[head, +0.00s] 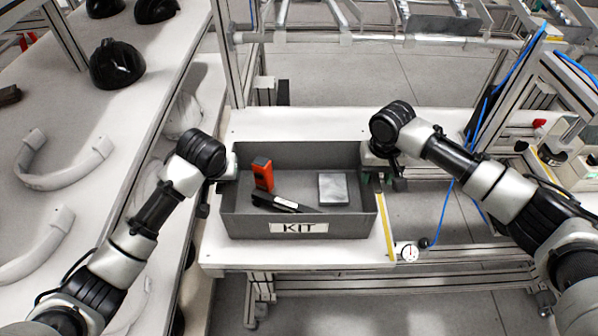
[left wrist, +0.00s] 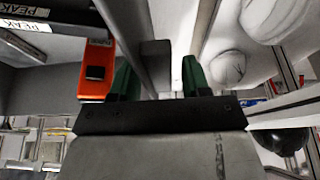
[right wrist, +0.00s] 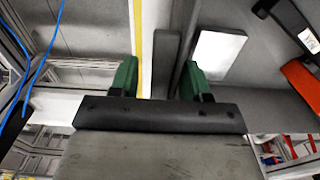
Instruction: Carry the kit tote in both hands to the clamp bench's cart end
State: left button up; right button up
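The grey kit tote (head: 340,226), labelled KIT on its front wall, rests on a white bench top. It holds an orange device (head: 262,174), a black pen-like tool (head: 275,203) and a light grey block (head: 333,188). My left gripper (head: 228,165) is at the tote's left wall. In the left wrist view its green fingers (left wrist: 158,78) stand apart on either side of the wall (left wrist: 155,55). My right gripper (head: 378,172) is at the right wall. In the right wrist view its fingers (right wrist: 160,80) straddle the wall (right wrist: 163,60), with gaps showing.
A long white table (head: 110,100) on the left carries black helmet shells (head: 116,66) and curved white parts (head: 60,175). A yellow strip (head: 386,240) and a round gauge (head: 410,253) lie right of the tote. Blue hoses (head: 478,130) hang at the right frame. Grey floor shows behind.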

pick_arm(q)
jog(key=shift+o, duration=0.3)
jog(key=shift+r, duration=0.1)
pick_arm(e)
jog(key=shift+o, duration=0.3)
jog(key=shift+a, duration=0.15)
pick_arm(q)
jog(key=v, duration=0.8)
jog(key=shift+s+d, duration=0.15)
pick_arm(e)
jog(key=shift+s+r, duration=0.3)
jog(key=shift+r, duration=3.85)
jog(key=shift+r, duration=0.1)
